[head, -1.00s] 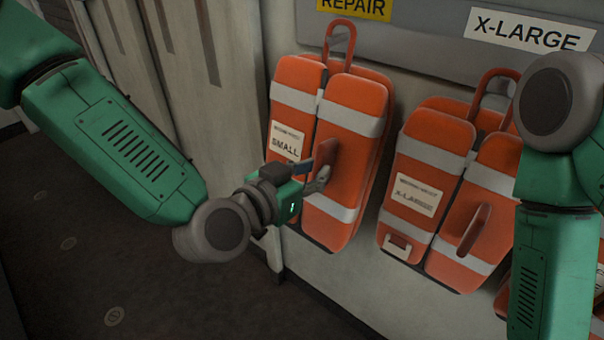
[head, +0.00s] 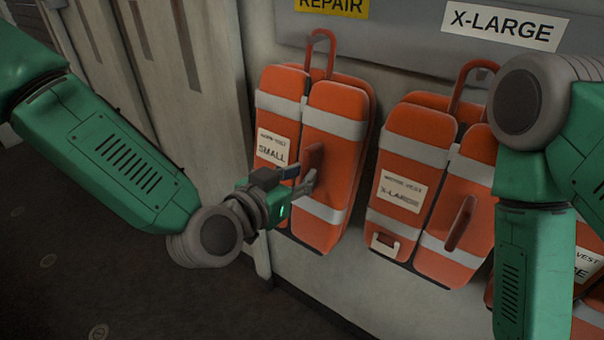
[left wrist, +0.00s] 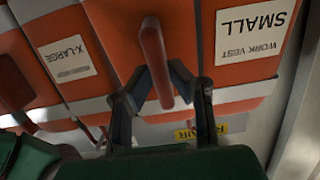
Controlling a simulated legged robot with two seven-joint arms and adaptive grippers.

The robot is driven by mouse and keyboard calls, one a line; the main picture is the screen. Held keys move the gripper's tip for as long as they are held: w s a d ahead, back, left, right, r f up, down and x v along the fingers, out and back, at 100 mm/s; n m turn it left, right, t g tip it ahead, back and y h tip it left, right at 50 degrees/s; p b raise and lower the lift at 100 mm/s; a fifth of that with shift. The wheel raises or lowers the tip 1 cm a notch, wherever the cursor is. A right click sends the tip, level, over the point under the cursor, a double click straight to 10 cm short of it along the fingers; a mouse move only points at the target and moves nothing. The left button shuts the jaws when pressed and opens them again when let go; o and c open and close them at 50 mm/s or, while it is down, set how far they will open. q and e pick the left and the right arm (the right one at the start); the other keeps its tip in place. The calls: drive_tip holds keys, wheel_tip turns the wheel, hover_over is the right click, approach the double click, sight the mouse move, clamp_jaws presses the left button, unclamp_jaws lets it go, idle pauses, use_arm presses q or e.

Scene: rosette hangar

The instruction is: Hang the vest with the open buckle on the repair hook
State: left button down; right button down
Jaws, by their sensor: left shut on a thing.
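The orange SMALL work vest (head: 334,132) is upright against the wall below the yellow REPAIR sign (head: 332,5). Its top loop (head: 322,45) sits just under that sign; the hook does not show clearly, so I cannot tell if it bears the loop. My left gripper (head: 309,182) is shut on the handle (head: 315,158) on the vest's front. In the left wrist view the handle (left wrist: 153,55) lies between the two fingers. The gripper covers part of the vest's lower left; I see no buckle there. My right gripper is out of view.
An X-LARGE vest (head: 416,128) with a small pale buckle-like piece (head: 384,243) hangs to the right, under the X-LARGE sign (head: 503,25). Another vest (head: 588,285) is partly behind my right arm. Dark floor (head: 70,270) at lower left is clear.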

use_arm(q)
drive_tip(key=shift+a, duration=0.7)
drive_tip(key=c, duration=1.4)
unclamp_jaws()
drive_tip(key=shift+d, duration=0.55)
drive_tip(key=shift+f, duration=0.1)
drive_tip(key=v, duration=0.7)
drive_tip(key=s+a+f+n+g+y, duration=0.25)
drive_tip(key=s+a+f, duration=0.35)
drive_tip(key=f, duration=0.5)
drive_tip(key=s+a+f+n+g+y, duration=0.15)
drive_tip(key=s+a+f+g, duration=0.3)
drive_tip(key=f, duration=0.65)
drive_tip(key=s+a+f+n+g+y, duration=0.1)
drive_tip(key=s+a+f+g+y, duration=0.1)
drive_tip(key=s+a+f, duration=0.2)
drive_tip(key=s+a+f+n+g+y, duration=0.1)
drive_tip(key=s+a+f+g+y, duration=0.2)
drive_tip(key=s+a, duration=0.7)
drive_tip(key=shift+a+f+n, duration=0.25)
drive_tip(key=shift+f+n, duration=0.05)
drive_tip(key=shift+f, duration=0.2)
